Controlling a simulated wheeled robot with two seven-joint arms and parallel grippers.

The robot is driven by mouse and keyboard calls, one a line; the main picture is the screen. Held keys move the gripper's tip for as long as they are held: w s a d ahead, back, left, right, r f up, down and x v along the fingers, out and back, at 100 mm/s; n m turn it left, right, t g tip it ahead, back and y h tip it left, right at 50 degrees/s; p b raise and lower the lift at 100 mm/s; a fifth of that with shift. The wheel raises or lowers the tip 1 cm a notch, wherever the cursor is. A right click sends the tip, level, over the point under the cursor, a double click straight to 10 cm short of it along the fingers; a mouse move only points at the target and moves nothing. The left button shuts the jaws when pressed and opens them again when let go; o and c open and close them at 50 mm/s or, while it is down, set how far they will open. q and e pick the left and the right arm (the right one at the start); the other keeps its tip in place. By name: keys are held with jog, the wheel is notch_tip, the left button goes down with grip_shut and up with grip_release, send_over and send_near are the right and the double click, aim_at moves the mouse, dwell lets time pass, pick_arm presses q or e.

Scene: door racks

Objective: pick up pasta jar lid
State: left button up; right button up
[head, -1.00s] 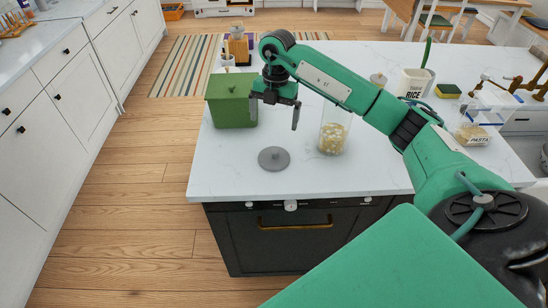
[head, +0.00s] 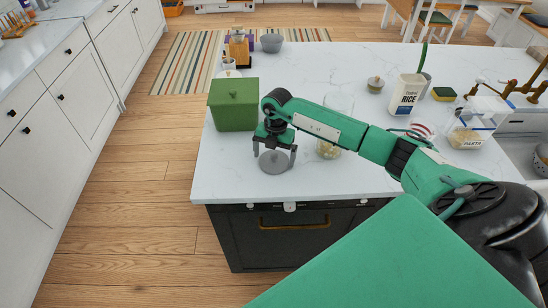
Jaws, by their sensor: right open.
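The grey round lid (head: 273,163) lies on the white countertop near its front left edge. My right gripper (head: 274,156) is directly over the lid, pointing down, with its fingers apart on either side of it. Whether the fingers touch the lid cannot be told. A clear glass jar (head: 338,104) with pale pasta in the bottom stands to the right, partly hidden behind my right arm. My left gripper is not in view.
A green box (head: 233,105) stands just behind and left of the gripper. A rice container (head: 407,94), a small lidded jar (head: 376,84), a sponge (head: 444,94) and a clear container labelled pasta (head: 467,133) stand farther right. The counter's front left is clear.

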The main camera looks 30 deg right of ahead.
jog(key=shift+f, duration=0.25)
jog(key=c, duration=0.7)
